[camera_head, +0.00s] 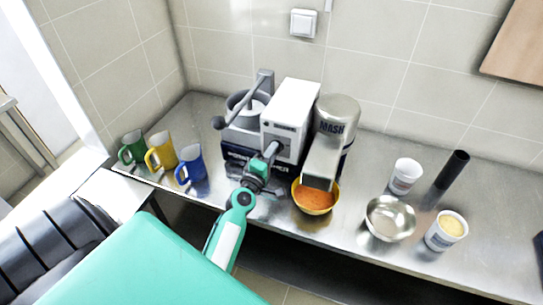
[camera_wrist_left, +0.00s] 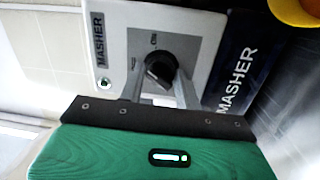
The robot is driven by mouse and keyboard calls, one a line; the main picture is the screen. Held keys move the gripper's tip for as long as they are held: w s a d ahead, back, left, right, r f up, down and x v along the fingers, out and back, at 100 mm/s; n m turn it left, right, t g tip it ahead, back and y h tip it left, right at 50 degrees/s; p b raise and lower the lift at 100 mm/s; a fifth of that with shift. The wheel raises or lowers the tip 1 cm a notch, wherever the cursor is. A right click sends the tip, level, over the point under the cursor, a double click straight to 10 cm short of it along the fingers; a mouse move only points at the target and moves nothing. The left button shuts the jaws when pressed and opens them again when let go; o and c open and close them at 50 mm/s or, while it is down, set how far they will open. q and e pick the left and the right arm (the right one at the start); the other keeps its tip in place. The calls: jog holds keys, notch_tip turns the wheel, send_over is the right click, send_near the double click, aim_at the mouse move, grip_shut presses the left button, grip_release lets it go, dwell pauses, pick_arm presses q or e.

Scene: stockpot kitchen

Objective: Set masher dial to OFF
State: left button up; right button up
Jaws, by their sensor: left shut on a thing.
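The masher (camera_head: 286,112) is a white and grey machine at the back of the steel counter, with a metal MASH cylinder on its right side. Its dial is a black knob (camera_wrist_left: 159,66) on the white front panel (camera_wrist_left: 195,40), which carries a MASHER label and small printed marks. One mark above the dial seems to read ON; another to its left is too blurred to read. My left gripper (camera_head: 272,149) reaches the front panel. In the left wrist view its fingers (camera_wrist_left: 160,84) are shut on the dial. The head view hides the dial behind the gripper.
An orange-filled bowl (camera_head: 315,208) sits under the spout. Green (camera_head: 131,149), yellow (camera_head: 161,152) and blue (camera_head: 191,164) mugs stand left. A metal bowl (camera_head: 390,219), two tubs (camera_head: 404,177) and a black cylinder (camera_head: 452,170) stand right. A small light (camera_wrist_left: 104,84) is on the panel.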

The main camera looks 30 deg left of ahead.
pick_arm(q)
jog(key=shift+f+n+y+b, duration=0.15)
jog(key=shift+n+y+b, duration=0.1)
jog(key=shift+n, duration=1.75)
jog(key=shift+f+n+y+b, duration=0.15)
jog(key=shift+n+y, duration=0.1)
jog(key=shift+n, duration=1.75)
jog(key=shift+d, duration=0.1)
jog(key=o, duration=0.9)
jog(key=shift+r, duration=0.15)
jog(key=shift+o, duration=0.2)
jog(key=shift+s, duration=0.1)
jog(key=b+v, duration=0.5)
jog(key=v, duration=0.8)
jog(key=shift+s+f, duration=0.3)
jog(key=shift+f, duration=0.05)
jog(key=shift+d, duration=0.1)
